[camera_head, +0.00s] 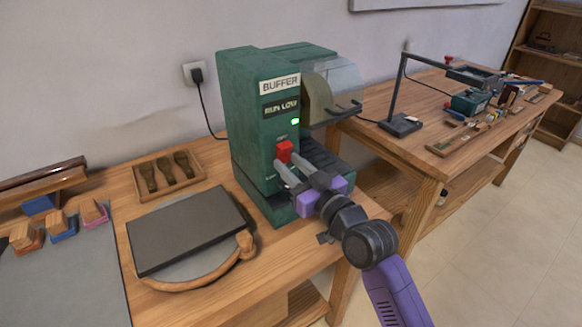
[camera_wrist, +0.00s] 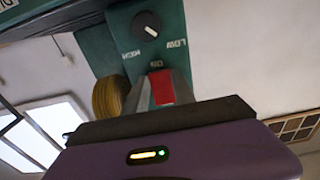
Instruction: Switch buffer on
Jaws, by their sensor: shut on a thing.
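The buffer (camera_head: 250,130) is a green machine on the wooden bench, labelled BUFFER, with a display reading RUN LOW and a small lit green light (camera_head: 295,121). Its red switch (camera_head: 284,151) is on the front face. My gripper (camera_head: 290,163) is shut on this switch, its grey fingers reaching in from the lower right. In the wrist view the red switch (camera_wrist: 161,87) shows between the fingers, below the ON mark. A black knob (camera_wrist: 146,25) with a white pointer sits between the HIGH and LOW marks. The fingertips partly hide the switch's sides.
A clear guard (camera_head: 340,85) covers the wheel at the buffer's right. A dark slab (camera_head: 187,230) lies left of the buffer, near a tray of brushes (camera_head: 168,172). A second bench with a lamp (camera_head: 400,122) stands right. A cord runs to the wall socket (camera_head: 195,73).

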